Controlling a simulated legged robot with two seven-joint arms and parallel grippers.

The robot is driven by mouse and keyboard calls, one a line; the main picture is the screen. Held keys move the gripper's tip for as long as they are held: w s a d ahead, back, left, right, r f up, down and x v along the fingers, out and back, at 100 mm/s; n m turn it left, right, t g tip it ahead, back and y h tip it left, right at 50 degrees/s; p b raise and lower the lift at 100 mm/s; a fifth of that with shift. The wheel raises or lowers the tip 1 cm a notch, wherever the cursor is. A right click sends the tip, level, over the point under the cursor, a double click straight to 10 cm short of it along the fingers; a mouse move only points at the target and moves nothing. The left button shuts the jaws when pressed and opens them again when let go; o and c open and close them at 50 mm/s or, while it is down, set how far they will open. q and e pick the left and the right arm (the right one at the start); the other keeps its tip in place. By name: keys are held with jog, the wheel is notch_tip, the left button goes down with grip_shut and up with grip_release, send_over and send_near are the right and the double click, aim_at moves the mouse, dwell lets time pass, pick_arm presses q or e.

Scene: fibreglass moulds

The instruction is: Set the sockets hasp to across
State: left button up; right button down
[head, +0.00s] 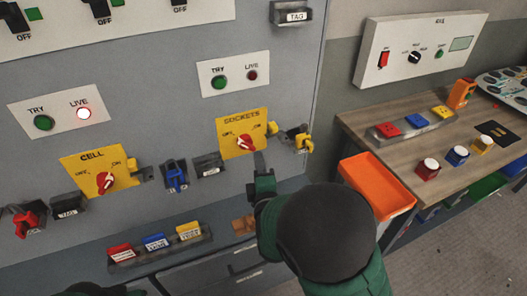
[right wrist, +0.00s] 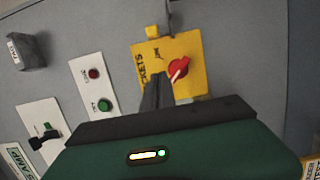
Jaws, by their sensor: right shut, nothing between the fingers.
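The yellow SOCKETS plate (head: 230,140) carries a red rotary knob (head: 245,142) with OFF and ON marks. A small yellow tab (head: 272,128), which looks like the sockets hasp, sits at the plate's right edge. A dark and yellow fitting (head: 299,138) is just right of it; how these parts join is too small to tell. My left gripper is not clearly visible.
The CELL plate (head: 72,168) has a similar knob and tab at left. A blue padlock (head: 174,176) hangs between the plates. A rack (head: 205,240) with coloured tags is below. An orange bin (head: 376,184) and a wooden bench (head: 440,148) are at right.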

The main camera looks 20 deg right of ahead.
aim_at(284, 142)
jog(key=x, duration=0.9)
jog(key=shift+d, duration=0.2)
jog(key=d, duration=0.3)
jog(key=shift+s+d, duration=0.15)
jog(key=shift+d, duration=0.2)
jog(key=d+b, duration=0.1)
jog(key=d, duration=0.4)
jog(key=shift+d, duration=0.25)
jog(key=shift+a, duration=0.1)
jog(key=shift+f, duration=0.1)
